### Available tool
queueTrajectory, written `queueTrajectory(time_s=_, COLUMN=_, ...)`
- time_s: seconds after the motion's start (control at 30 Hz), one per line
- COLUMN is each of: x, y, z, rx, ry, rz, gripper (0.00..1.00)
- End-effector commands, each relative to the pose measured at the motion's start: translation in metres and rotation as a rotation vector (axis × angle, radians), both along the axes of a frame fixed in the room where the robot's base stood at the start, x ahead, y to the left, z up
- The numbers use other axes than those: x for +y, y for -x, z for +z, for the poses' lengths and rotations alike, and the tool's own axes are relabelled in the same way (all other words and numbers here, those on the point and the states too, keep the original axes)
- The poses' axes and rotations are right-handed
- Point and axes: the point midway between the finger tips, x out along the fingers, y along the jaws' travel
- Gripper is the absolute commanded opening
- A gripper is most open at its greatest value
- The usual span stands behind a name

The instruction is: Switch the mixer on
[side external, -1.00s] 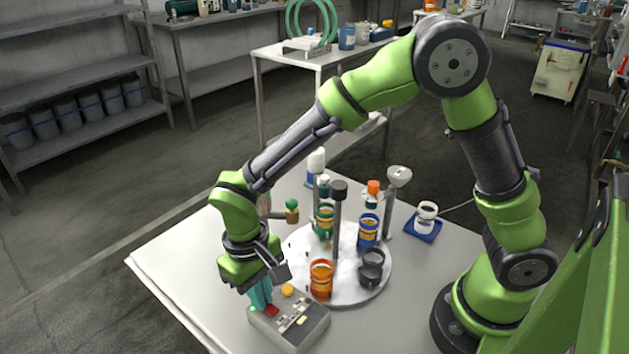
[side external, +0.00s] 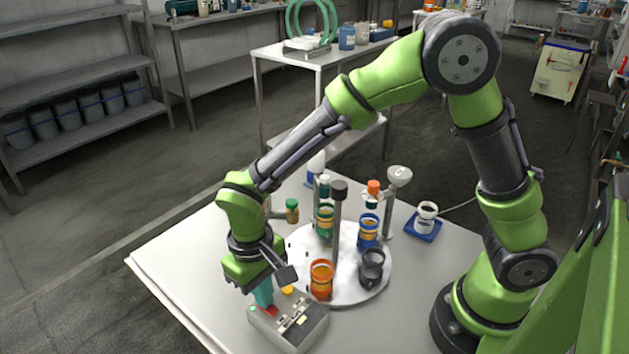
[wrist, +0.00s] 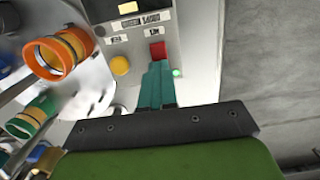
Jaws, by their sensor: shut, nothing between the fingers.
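The grey control box (side external: 302,326) stands at the table's front edge and carries a red switch (side external: 271,311). In the wrist view the red switch (wrist: 157,49) sits just beyond the fingertips, with a small glowing green lamp (wrist: 177,72) beside it. My gripper (side external: 265,302) is shut and empty, pointing down at the switch; its teal fingers also show in the wrist view (wrist: 157,68). I cannot tell whether the tips touch the switch. The round mixer plate (side external: 300,245) stands behind the box, with cups and posts on it.
A yellow knob (wrist: 120,65) is near the switch. An orange cup (side external: 321,280) and a dark cup (side external: 372,266) stand close behind the box. A white cup on a blue base (side external: 424,226) is at the right. The table's left part is bare.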

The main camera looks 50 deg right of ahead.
Motion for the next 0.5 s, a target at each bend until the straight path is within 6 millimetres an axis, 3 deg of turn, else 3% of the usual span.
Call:
queueTrajectory(time_s=0.03, x=-0.001, y=0.014, z=-0.008, rx=0.045, ry=0.015, rz=-0.001, gripper=0.0)
queueTrajectory(time_s=0.27, x=0.002, y=0.014, z=-0.001, rx=0.041, ry=0.009, rz=0.003, gripper=0.0)
queueTrajectory(time_s=0.5, x=0.001, y=-0.002, z=0.045, rx=0.001, ry=-0.002, rz=0.0, gripper=0.0)
